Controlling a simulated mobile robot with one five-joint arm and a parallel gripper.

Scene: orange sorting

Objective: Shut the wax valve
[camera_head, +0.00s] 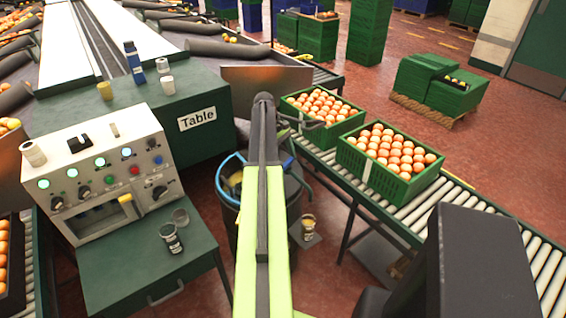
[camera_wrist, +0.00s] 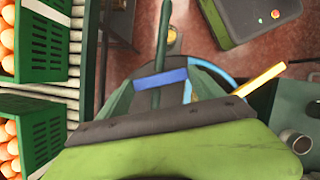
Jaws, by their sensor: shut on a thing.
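A short blue bar (camera_wrist: 160,77), which looks like the valve handle, lies across a dark green rod (camera_wrist: 163,35) in the wrist view. My gripper (camera_wrist: 162,84) has its two dark green fingers on either side of this bar and is shut on it. Below and behind it is a dark drum with a blue hoop (camera_head: 228,182), left of my arm in the head view. The rest of the valve body cannot be made out.
A control panel (camera_head: 104,187) stands on a green cabinet at left, beside a green table (camera_head: 190,95). Crates of oranges (camera_head: 385,181) sit on a roller conveyor (camera_head: 447,205) at right. A pale yellow bar (camera_wrist: 258,79) sticks out near the gripper.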

